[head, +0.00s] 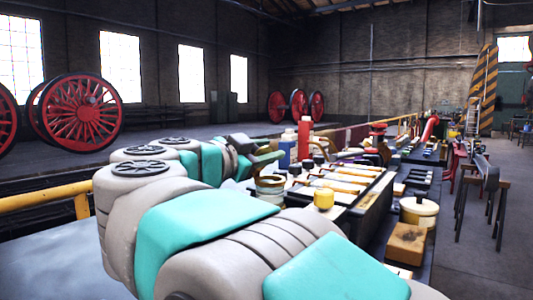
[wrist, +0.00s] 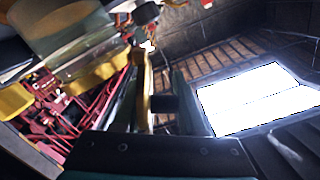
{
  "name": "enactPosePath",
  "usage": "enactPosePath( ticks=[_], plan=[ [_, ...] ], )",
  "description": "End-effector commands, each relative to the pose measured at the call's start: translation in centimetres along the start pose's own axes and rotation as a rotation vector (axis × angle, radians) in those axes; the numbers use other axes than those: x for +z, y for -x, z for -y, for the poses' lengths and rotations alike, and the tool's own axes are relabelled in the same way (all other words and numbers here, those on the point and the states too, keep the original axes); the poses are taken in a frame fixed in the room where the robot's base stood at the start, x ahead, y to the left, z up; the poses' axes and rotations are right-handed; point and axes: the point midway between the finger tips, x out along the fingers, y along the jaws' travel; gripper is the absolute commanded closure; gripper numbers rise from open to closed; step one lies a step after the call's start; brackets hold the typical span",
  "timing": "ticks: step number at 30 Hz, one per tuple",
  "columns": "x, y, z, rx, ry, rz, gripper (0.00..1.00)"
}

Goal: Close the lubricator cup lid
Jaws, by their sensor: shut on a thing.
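The lubricator cup (wrist: 75,40) fills the upper left of the wrist view, with a clear, glassy wall and a brass rim. In the head view what looks like the same cup (head: 270,187) stands on the bench just below my gripper. My gripper (wrist: 160,88) has its two fingers on either side of a brass lid (wrist: 148,90), seen nearly edge-on, with a dark knob (wrist: 163,103). The lid stands tilted up beside the rim, so the cup is open. In the head view my gripper (head: 268,157) is small and its grip is partly hidden by my arm.
A red cylinder (head: 304,138) stands behind the cup. A yellow container (head: 323,198), a wooden block (head: 406,244) and a lidded cream pot (head: 418,211) stand to the right. The bench is crowded; the floor at far right has free room.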

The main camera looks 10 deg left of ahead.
Motion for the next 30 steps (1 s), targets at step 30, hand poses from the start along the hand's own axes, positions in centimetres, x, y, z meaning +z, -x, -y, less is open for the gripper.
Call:
enactPosePath(
  ticks=[30],
  plan=[
    [-0.2,0.1,-2.0,-0.004,-0.445,-0.001,1.0]
  ],
)
